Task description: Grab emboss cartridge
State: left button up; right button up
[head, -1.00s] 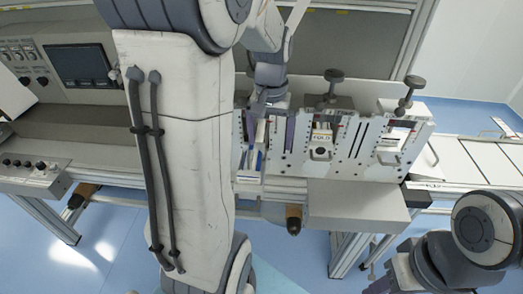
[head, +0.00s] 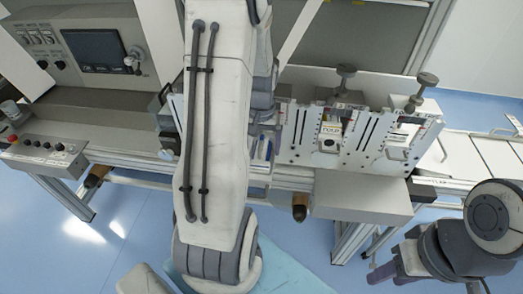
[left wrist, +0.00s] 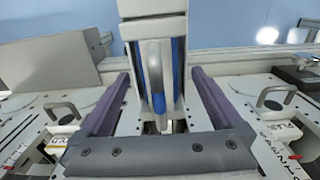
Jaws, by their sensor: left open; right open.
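In the left wrist view a pale cartridge (left wrist: 130,70) with blue strips and an upright metal loop handle (left wrist: 157,75) stands in the middle. No label on it can be read, so I cannot tell whether it is the emboss cartridge. My left gripper (left wrist: 160,85) is open, with one purple finger on each side of the cartridge and handle, and gaps show inside both fingers. In the head view my left arm hides most of that gripper; blue strips (head: 262,149) show just beside the arm. My right gripper (head: 384,272) is open and empty at the lower right, away from the machine.
A cartridge labelled FOLD (head: 330,131) and another cartridge (head: 398,136) sit to the right in the rack, with black knobs (head: 345,72) above. A grey box (head: 362,195) juts out in front. The control panel (head: 45,150) is at the left.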

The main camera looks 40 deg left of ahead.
pick_arm(q)
jog(key=shift+f, duration=0.35)
grip_shut()
jog(key=shift+r, duration=0.2)
